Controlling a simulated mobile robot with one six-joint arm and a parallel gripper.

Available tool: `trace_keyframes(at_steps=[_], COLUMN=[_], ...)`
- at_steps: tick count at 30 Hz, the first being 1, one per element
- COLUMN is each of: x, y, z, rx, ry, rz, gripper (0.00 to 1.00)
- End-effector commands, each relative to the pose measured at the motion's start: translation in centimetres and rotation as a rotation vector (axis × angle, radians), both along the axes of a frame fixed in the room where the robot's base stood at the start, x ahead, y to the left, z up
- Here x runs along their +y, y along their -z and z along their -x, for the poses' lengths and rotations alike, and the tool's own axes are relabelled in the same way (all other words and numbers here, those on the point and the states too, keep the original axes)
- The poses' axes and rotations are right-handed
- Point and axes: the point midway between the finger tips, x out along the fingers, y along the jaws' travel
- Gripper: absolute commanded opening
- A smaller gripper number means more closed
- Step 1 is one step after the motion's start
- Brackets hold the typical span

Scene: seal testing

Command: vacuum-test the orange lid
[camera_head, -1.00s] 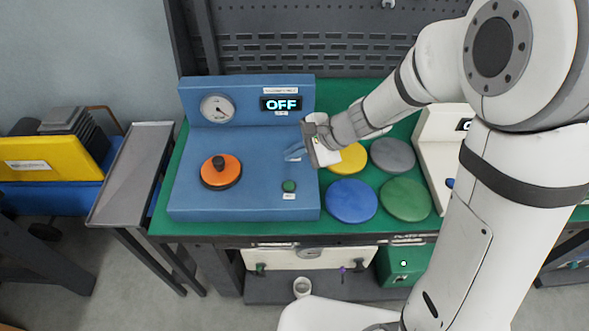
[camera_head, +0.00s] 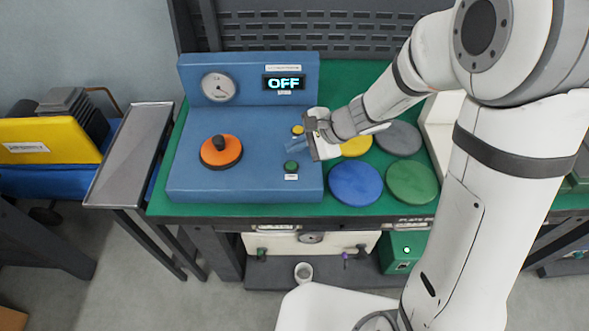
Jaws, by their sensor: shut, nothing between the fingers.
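The orange lid (camera_head: 230,158) with a dark knob on top sits on the left part of the blue vacuum tester (camera_head: 258,187). The tester has a round gauge (camera_head: 218,87) and a display (camera_head: 284,83) reading OFF. A green button (camera_head: 291,166) and a smaller yellow button (camera_head: 297,130) are on the right part of its deck.
Yellow (camera_head: 357,145), grey (camera_head: 398,138), blue (camera_head: 355,184) and green (camera_head: 412,182) discs lie on the green bench mat right of the tester. A grey side table (camera_head: 130,155) stands at left. A white cup (camera_head: 303,272) is on the lower shelf.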

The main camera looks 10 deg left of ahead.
Motion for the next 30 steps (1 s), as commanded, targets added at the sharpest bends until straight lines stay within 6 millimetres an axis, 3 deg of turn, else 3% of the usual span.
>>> trace_keyframes(at_steps=[3, 8, 30], x=[0.0, 0.0, 0.1], y=[2.4, 3.6, 3.6], z=[0.0, 0.0, 0.0], rx=[0.0, 0.0, 0.0], ry=[0.001, 0.0, -0.001], rz=[-0.001, 0.0, -0.001], gripper=[0.0, 0.0, 0.0])
